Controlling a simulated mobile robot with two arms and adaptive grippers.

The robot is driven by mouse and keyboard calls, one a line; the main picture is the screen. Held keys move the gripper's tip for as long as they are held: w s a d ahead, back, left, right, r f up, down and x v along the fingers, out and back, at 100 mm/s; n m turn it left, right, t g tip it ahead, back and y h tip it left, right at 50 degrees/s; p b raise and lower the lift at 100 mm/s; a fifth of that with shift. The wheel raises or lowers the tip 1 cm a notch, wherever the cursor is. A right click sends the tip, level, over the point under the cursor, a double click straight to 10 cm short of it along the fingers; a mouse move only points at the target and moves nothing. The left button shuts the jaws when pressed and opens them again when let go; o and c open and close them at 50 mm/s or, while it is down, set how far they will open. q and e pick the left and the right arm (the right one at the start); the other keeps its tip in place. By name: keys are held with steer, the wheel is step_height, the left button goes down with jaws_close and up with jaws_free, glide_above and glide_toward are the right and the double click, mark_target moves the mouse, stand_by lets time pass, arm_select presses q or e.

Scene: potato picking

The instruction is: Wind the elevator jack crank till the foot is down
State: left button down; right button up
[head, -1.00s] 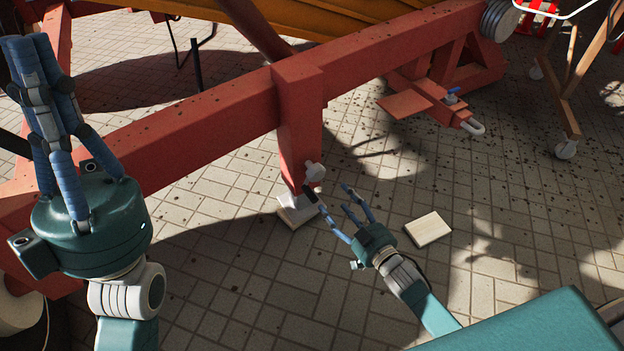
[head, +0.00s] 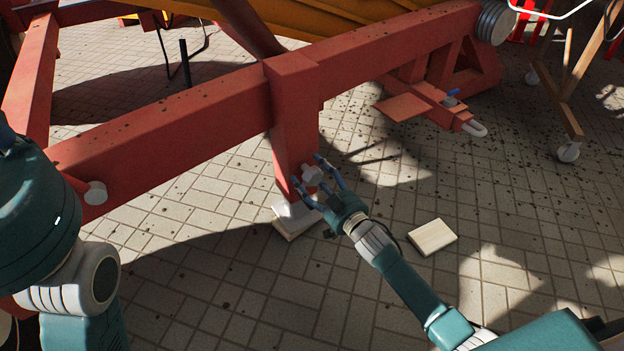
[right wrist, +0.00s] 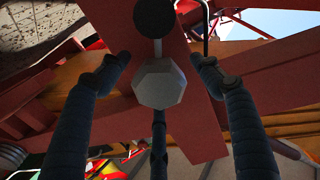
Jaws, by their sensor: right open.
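The red jack post (head: 292,125) hangs from the red beam. Its pale round crank hub (head: 312,175) sticks out low on its side; in the right wrist view the hub is a grey many-sided knob (right wrist: 160,84), with a dark round knob (right wrist: 155,17) beyond it. The pale foot (head: 293,209) is at the post's bottom, over a wooden board (head: 288,226); whether they touch is unclear. My right gripper (head: 320,180) is open, its fingers spread around the hub without visible contact.
The red beam (head: 170,130) crosses the scene above the post. A loose wooden block (head: 432,237) lies on the paving right of my right gripper. A red hitch bracket (head: 430,105) and a wheeled wooden stand (head: 555,100) are farther right.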

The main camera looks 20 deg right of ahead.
steer(key=shift+w, duration=0.1)
jaws_close()
steer(key=shift+r, duration=0.1)
stand_by(0.3)
